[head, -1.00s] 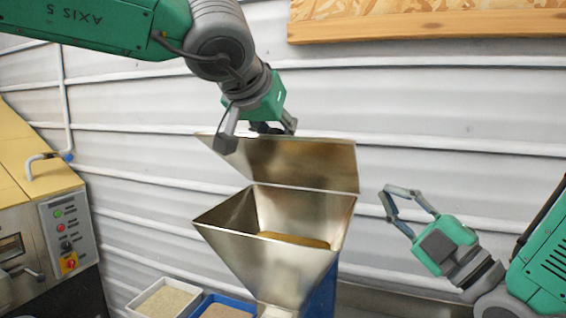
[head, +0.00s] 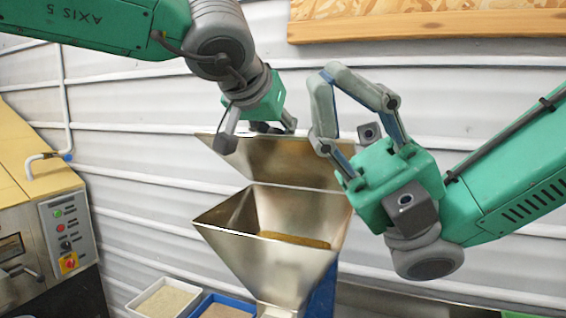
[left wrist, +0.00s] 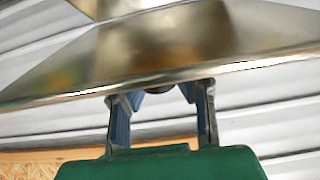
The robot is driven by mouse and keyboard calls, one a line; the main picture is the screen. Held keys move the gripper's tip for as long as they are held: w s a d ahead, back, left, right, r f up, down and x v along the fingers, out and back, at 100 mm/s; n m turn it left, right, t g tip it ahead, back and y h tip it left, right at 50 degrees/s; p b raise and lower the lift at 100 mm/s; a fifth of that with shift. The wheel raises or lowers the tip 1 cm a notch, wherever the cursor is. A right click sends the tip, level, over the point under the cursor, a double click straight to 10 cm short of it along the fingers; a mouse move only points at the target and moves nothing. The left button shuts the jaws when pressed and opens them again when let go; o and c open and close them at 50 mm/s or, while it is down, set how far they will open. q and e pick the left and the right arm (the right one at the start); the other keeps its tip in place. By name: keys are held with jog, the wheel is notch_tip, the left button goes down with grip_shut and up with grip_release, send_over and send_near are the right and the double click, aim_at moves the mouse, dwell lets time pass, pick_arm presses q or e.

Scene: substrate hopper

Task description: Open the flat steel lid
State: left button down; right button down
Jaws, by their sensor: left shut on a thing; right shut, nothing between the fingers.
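The flat steel lid (head: 292,158) stands raised and tilted open above the steel hopper (head: 262,257) in the head view. Tan material (head: 293,241) shows inside the hopper's open mouth. My left gripper (head: 262,128) is shut on the lid at its upper edge. In the left wrist view the lid (left wrist: 165,45) fills the upper part, and my left fingers (left wrist: 163,92) meet its edge around a small dark part, mostly hidden. My right gripper (head: 327,76) is shut and empty, its fingers pointing up, in front of the lid's right side and hiding its right end.
A yellow and grey machine with a button panel (head: 67,232) stands at the left. A white tray (head: 140,307) and a blue tray (head: 203,303) sit low beside the hopper. A wooden board (head: 430,28) is on the corrugated wall above.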

jog(key=s+a+h, duration=0.1)
jog(key=m+t+h, duration=0.2)
jog(key=m+t, duration=0.6)
jog(key=t, duration=1.8)
send_near(288, 160)
jog(key=s+a, duration=0.1)
jog(key=s, duration=0.2)
jog(key=x, duration=0.9)
jog(key=shift+a+r, duration=0.3)
jog(key=shift+r, duration=0.05)
